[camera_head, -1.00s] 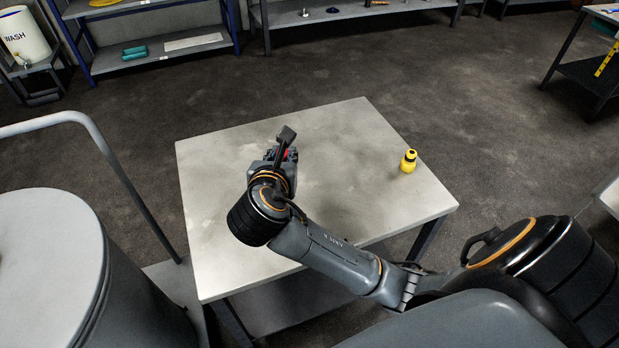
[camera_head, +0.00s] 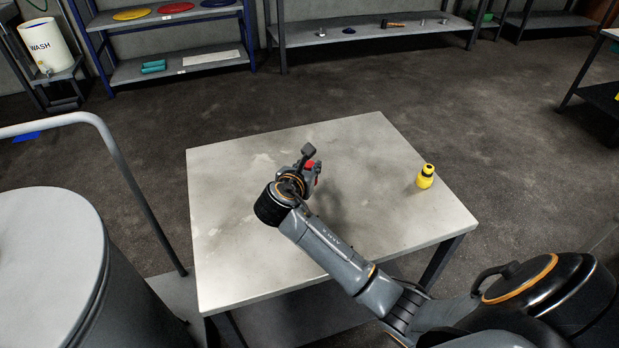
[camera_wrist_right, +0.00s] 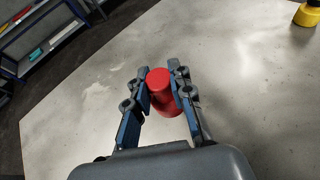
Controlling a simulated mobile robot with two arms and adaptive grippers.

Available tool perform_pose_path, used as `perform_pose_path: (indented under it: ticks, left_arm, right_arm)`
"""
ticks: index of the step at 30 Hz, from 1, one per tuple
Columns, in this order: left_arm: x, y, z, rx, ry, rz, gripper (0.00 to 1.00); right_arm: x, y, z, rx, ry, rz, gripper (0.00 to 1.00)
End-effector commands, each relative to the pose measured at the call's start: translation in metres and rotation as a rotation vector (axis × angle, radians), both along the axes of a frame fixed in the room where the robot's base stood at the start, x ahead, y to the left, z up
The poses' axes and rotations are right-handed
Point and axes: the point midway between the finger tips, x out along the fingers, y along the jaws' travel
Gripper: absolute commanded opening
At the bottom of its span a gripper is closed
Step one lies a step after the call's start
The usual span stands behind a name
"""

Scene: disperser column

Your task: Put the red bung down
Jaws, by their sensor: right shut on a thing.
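The red bung (camera_wrist_right: 160,84) is between the fingers of my right gripper (camera_wrist_right: 162,95) in the right wrist view, with both fingers against its sides. In the head view, part of the red bung (camera_head: 310,164) shows at my right gripper (camera_head: 311,172), over the middle of the grey table (camera_head: 236,250). The wrist and fingers hide most of it there. I cannot tell whether the bung touches the tabletop. My left gripper is not in view.
A yellow bottle (camera_head: 425,177) with a black top stands near the table's right edge. The rest of the tabletop is clear. A large grey drum (camera_head: 50,250) and a handrail (camera_head: 135,185) are to the left. Shelves (camera_head: 370,32) stand at the back.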

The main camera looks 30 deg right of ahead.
Motion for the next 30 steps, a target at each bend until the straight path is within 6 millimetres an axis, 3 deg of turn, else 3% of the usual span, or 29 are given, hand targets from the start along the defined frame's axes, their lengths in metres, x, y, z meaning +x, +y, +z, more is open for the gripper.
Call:
perform_pose_path:
  ticks: [5,11,23,24,26,30]
  left_arm:
    - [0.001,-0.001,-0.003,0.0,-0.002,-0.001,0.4]
    - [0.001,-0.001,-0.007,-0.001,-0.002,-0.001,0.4]
    - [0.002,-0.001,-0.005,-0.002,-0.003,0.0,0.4]
    - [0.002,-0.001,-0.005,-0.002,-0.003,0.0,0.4]
    - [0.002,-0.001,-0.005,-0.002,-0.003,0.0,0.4]
    - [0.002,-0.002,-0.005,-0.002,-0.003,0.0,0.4]
  right_arm:
    - [0.006,-0.006,-0.011,-0.001,0.002,0.0,0.0]
    - [0.007,-0.005,-0.041,0.0,0.003,0.002,0.0]
    - [0.007,-0.006,-0.045,-0.001,0.001,0.001,0.0]
    - [0.007,-0.006,-0.045,0.0,0.0,0.001,0.3]
    - [0.007,-0.006,-0.045,0.0,0.0,0.001,0.42]
    - [0.007,-0.006,-0.045,-0.001,0.001,0.002,0.44]
